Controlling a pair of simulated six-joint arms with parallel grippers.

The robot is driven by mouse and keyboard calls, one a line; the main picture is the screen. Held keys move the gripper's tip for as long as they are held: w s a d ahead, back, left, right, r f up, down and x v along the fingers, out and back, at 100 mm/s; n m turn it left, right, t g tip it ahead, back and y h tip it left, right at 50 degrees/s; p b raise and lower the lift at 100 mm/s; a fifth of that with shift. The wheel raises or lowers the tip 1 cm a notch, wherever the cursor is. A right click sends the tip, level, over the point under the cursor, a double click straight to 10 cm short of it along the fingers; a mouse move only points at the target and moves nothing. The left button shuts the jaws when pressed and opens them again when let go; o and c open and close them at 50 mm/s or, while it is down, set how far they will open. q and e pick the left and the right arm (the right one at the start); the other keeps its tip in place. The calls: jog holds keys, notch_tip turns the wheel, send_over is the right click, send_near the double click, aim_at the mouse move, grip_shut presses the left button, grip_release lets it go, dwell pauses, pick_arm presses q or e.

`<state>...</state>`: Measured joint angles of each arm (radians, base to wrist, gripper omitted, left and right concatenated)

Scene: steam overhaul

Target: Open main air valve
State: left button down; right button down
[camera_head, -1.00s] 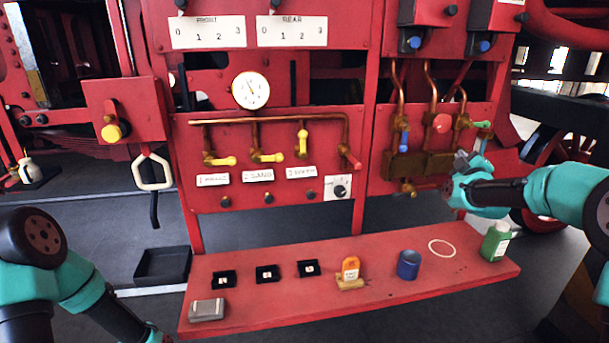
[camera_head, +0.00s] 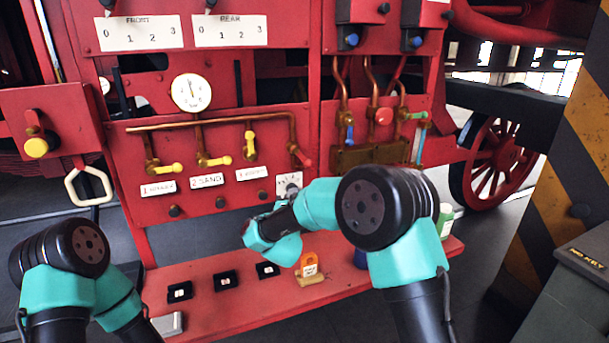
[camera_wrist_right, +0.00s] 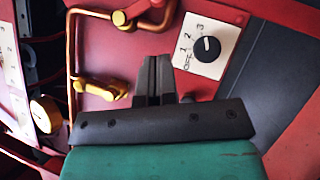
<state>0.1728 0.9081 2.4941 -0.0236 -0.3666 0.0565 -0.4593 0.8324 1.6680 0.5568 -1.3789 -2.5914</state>
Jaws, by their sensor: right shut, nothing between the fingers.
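A copper pipe (camera_head: 230,122) runs across the red panel. Its right end carries a valve with a red handle (camera_head: 303,156), which also shows at the top of the right wrist view (camera_wrist_right: 132,12). Several yellow-handled valves (camera_head: 170,168) hang from the pipe above labels. No label naming the main air valve is readable. My right gripper (camera_head: 294,191) is shut and empty, in front of the panel below the red handle, beside the white dial plate with a black knob (camera_wrist_right: 207,50). Its fingers (camera_wrist_right: 155,78) show together in the wrist view. My left arm shows, but its gripper is out of view.
A round white gauge (camera_head: 191,92) sits above the pipe. The red shelf (camera_head: 225,313) below holds small black boxes (camera_head: 226,281), an orange item (camera_head: 309,266) and a green bottle (camera_head: 445,220). A yellow knob (camera_head: 37,147) and hanging handle (camera_head: 88,186) are at left.

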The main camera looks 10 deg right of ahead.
aim_at(302, 157)
jog(key=a, duration=0.1)
jog(key=s+f, duration=0.1)
jog(key=a+n, duration=0.1)
jog(key=shift+s+a+f, duration=0.25)
jog(key=shift+a, duration=0.1)
jog(key=d+x, duration=0.1)
jog(key=x, duration=0.7)
jog(key=s+d+x, duration=0.1)
jog(key=x, duration=0.3)
jog(key=shift+w+d+r, duration=0.4)
jog(key=shift+d+r, duration=0.05)
jog(key=shift+r, duration=0.05)
jog(key=shift+d, duration=0.1)
